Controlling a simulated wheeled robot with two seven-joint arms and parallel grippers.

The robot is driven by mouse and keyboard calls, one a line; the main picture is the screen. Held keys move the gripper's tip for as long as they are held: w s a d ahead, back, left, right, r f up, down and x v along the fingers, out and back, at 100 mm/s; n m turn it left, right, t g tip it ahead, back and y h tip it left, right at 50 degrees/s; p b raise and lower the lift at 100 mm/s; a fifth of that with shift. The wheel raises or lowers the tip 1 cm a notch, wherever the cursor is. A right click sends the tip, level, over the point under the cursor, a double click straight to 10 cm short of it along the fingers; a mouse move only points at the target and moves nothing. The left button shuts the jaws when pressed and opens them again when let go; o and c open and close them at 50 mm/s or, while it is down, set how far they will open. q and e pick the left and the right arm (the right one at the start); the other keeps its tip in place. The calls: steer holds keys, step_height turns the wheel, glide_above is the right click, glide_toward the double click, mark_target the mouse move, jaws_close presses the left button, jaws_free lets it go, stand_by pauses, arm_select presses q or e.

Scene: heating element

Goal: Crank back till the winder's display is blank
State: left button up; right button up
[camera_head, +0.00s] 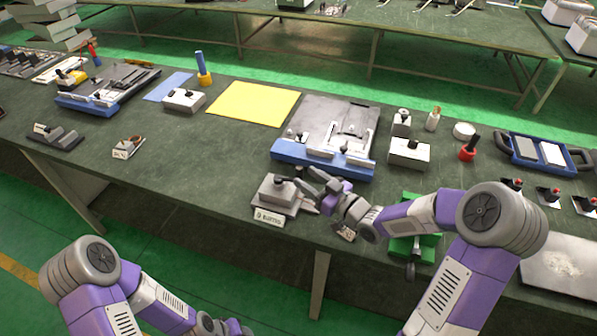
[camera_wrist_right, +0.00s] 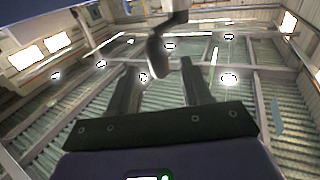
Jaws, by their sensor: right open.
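A small grey box device (camera_head: 275,190), which looks like the winder, stands near the front edge of the table. A dark knob or crank part shows on its top, and a pale plate with small dark lettering (camera_head: 269,217) is at its front. I cannot make out what any display reads. My right gripper (camera_head: 301,181) is beside its right side, fingers pointing left. In the right wrist view, the open fingers (camera_wrist_right: 157,85) stand apart, with a dark rounded handle (camera_wrist_right: 156,60) showing between them; contact is unclear.
A blue-based fixture (camera_head: 322,155) stands just behind the grey device. A green device with a handle (camera_head: 414,246) is to the right, near my right arm. A yellow sheet (camera_head: 254,103) lies further back.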

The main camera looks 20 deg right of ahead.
mark_target(299, 173)
steer(key=shift+x, duration=2)
steer(key=shift+f, duration=0.1)
jaws_close()
